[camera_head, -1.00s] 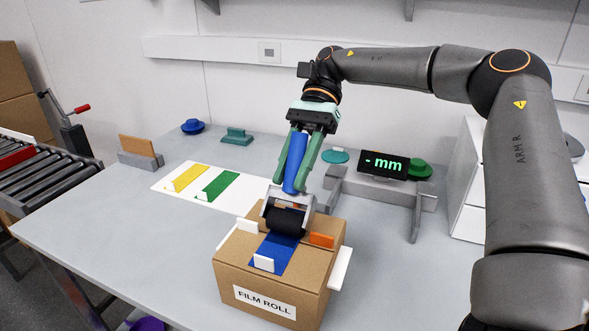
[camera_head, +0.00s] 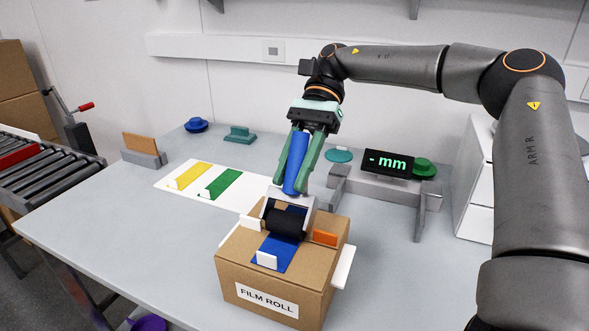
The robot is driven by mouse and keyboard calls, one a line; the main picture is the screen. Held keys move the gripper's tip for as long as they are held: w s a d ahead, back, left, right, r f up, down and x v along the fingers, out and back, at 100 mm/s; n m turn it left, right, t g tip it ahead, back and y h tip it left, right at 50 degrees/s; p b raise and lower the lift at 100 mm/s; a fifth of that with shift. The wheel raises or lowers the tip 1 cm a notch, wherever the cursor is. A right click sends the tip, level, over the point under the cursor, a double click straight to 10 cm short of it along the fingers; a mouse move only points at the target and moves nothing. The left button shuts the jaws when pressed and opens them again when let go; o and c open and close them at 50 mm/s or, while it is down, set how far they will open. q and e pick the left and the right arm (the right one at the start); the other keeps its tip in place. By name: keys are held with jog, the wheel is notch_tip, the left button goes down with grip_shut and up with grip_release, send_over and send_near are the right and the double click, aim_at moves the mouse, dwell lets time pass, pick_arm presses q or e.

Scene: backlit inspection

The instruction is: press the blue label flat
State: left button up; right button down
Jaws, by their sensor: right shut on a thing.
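The blue label (camera_head: 278,250) lies on top of the cardboard box (camera_head: 240,268) marked FILM ROLL, with a white tab at its front end. My right gripper (camera_head: 295,188) is shut on the blue handle of a roller (camera_head: 296,162). The roller's black drum (camera_head: 286,223) is over the rear part of the label and appears to rest on it. Blue shows both in front of the drum and behind it, inside the roller's frame. The part of the label under the drum is hidden. My left gripper is not in view.
A white tab and an orange block (camera_head: 325,238) stand on the box top beside the label. Behind is a white sheet (camera_head: 236,195) with yellow and green labels.

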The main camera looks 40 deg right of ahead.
jog(key=shift+s+a+f, duration=0.1)
jog(key=shift+s+a, duration=0.05)
jog(key=shift+a, duration=0.1)
jog(key=shift+s+a+b, duration=0.15)
jog(key=shift+a+b, duration=0.1)
jog(key=shift+b, duration=0.15)
jog(key=shift+s+a, duration=0.1)
jog(key=shift+a, duration=0.1)
dwell(0.3)
jog(key=shift+a, duration=0.1)
jog(key=shift+s+a+b, duration=0.15)
jog(key=shift+a+b, duration=0.1)
jog(key=shift+b, duration=0.15)
jog(key=shift+a, duration=0.1)
jog(key=shift+s+a+f+b, duration=0.1)
jog(key=shift+s+a+b, duration=0.2)
jog(key=shift+a+b, duration=0.1)
dwell(0.4)
